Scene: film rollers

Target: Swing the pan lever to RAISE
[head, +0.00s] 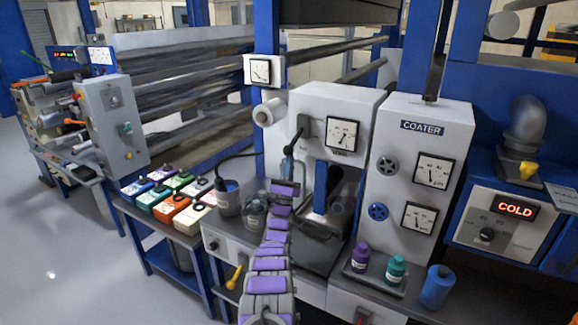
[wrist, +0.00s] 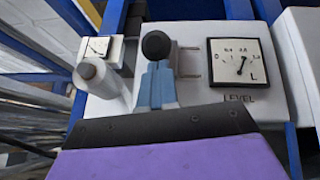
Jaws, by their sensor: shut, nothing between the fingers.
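A lever with a round black knob (head: 299,134) stands on the white panel left of the LEVEL gauge (head: 342,134). I take it for the pan lever, but no RAISE label is readable. In the wrist view its knob (wrist: 156,45) appears just beyond my fingertips, with the lever's shaft hidden behind them. My gripper (head: 288,152) is shut and empty, with its blue-grey fingers (wrist: 155,84) pointing at the panel just below the knob. I cannot tell whether they touch the lever.
A white roller end (head: 270,111) juts out left of the lever. The coater cabinet (head: 420,160) stands to the right. Below are a dark pan area (head: 318,240), a grey pot (head: 228,200) and several bottles, including a teal one (head: 396,270). A yellow-handled lever (head: 234,277) is lower left.

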